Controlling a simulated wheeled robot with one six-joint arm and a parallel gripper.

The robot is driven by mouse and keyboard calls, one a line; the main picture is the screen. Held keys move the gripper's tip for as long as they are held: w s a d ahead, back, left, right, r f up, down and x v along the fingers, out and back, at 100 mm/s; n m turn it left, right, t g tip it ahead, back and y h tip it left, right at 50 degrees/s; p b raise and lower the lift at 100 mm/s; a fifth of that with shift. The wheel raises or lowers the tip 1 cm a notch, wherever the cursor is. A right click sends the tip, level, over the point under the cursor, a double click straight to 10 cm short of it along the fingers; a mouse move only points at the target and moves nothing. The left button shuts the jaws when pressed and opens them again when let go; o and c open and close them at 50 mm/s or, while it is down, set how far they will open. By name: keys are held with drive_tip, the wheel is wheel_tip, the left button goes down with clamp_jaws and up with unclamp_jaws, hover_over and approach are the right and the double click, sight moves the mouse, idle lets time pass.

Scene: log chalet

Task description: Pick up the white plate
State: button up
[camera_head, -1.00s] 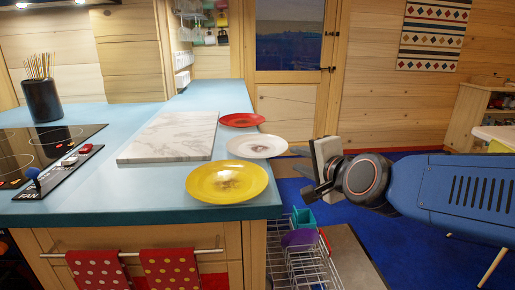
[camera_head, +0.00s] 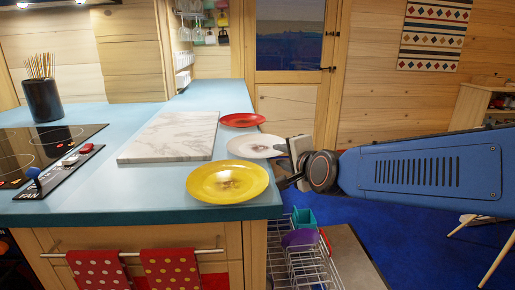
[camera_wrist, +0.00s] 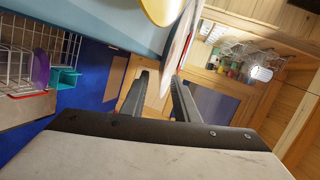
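The white plate (camera_head: 252,145) lies on the blue counter near its right edge, between a red plate (camera_head: 242,120) behind and a yellow plate (camera_head: 227,181) in front. My gripper (camera_head: 282,164) is at the white plate's right rim, which it partly hides in the head view. In the wrist view, my gripper (camera_wrist: 160,76) has its two fingers apart.
A marble board (camera_head: 170,138) lies left of the plates. A hob (camera_head: 40,150) and a utensil pot (camera_head: 42,100) are farther left. A wire rack (camera_head: 300,265) with a teal cup (camera_head: 303,217) and a purple item stands below the counter's right edge. Blue floor lies right of it.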

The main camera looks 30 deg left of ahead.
drive_tip(key=shift+x, duration=0.9)
drive_tip(key=shift+c, duration=0.7)
clamp_jaws()
